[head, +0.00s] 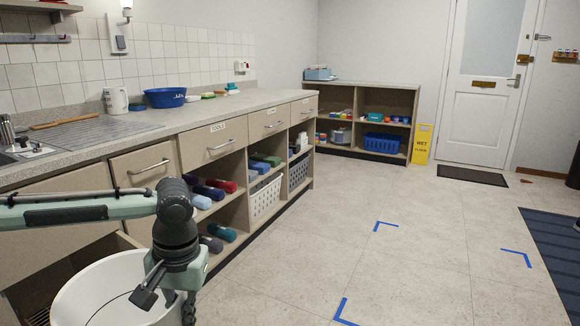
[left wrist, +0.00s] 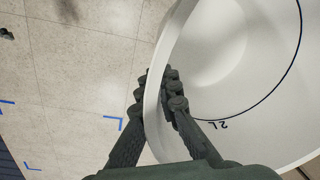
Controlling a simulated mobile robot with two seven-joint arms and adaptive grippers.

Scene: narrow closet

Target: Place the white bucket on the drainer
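The white bucket (head: 95,295) is at the lower left of the head view, in front of the sink cabinet. My left gripper (head: 165,295) points down at its right-hand rim. In the left wrist view, the gripper (left wrist: 161,80) has one finger outside and one inside the bucket wall (left wrist: 220,60), closed on it. A dark line and a "2L" mark show inside; the bucket looks empty. Its base is hidden, so I cannot tell whether it touches the floor. The ridged metal drainer (head: 95,134) lies on the counter beside the sink. My right gripper is not in view.
A wooden-looking stick (head: 65,121) lies at the drainer's back edge. A white jug (head: 116,100) and a blue basin (head: 165,97) stand farther along the counter. Open shelves hold rolled cloths and a white basket (head: 264,198).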

